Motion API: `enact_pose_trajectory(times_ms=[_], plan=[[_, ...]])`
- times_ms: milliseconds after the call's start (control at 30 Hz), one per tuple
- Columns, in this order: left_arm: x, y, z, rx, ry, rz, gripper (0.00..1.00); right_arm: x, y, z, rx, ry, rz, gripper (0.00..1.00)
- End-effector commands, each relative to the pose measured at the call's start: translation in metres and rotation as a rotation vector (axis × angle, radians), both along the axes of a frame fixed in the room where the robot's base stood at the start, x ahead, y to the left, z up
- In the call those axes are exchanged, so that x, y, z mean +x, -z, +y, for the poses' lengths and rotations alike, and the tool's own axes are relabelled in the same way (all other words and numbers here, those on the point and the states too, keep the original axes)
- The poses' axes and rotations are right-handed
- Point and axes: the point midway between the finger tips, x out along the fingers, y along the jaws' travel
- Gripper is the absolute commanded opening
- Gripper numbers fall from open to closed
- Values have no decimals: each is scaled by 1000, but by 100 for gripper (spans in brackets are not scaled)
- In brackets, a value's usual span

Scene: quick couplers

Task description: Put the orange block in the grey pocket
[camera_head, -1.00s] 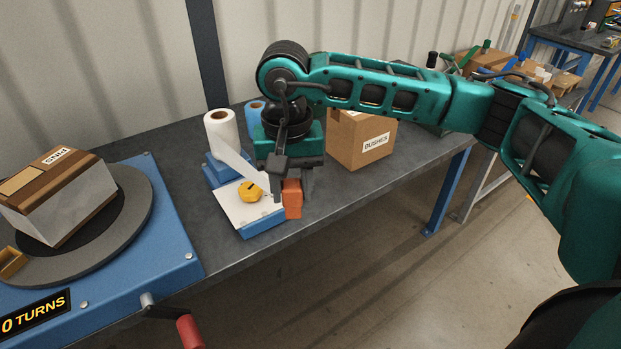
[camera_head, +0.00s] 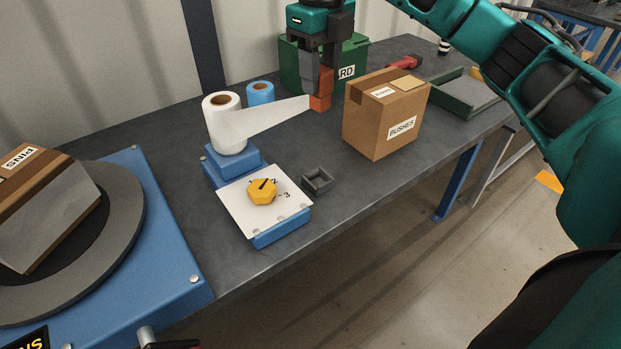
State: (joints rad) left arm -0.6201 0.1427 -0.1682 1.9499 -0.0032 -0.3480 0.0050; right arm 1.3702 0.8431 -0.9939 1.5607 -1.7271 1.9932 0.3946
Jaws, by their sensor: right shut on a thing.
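The orange block (camera_head: 320,103) is between the fingers of my right gripper (camera_head: 323,84), which is shut on it and points down. It is at the back of the table, in front of a green bin. A white strip (camera_head: 275,117) runs from the white roll (camera_head: 223,122) to the block, or to just beside it; I cannot tell if it is attached. The grey pocket (camera_head: 317,180) is a small open square holder on the table, right of the dial plate, and looks empty. The block is well behind the pocket. My left gripper is out of view.
A yellow dial (camera_head: 262,191) sits on a white-topped blue unit. The BUSHES carton (camera_head: 387,113) stands right of the pocket, with a green bin (camera_head: 292,64) behind. A blue roll (camera_head: 260,93) stands behind the white one. A turntable with a carton (camera_head: 40,205) is at left.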

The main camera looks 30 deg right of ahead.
Motion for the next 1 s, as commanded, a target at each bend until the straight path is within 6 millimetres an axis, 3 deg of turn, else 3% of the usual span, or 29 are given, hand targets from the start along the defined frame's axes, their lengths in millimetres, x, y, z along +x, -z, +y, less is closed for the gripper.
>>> enact_pose_trajectory(times_ms=[167,267,367,700,833,1000], plan=[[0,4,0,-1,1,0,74,1,-3,-5,8,151,1,5],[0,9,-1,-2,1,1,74,1,10,-5,9,173,5,5],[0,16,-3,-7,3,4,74,0,35,-5,9,174,9,5],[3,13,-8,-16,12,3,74,0,121,-5,7,171,6,5],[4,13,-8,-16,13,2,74,0,143,-6,6,172,4,5],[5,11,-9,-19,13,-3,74,0,155,-5,7,172,3,5]])
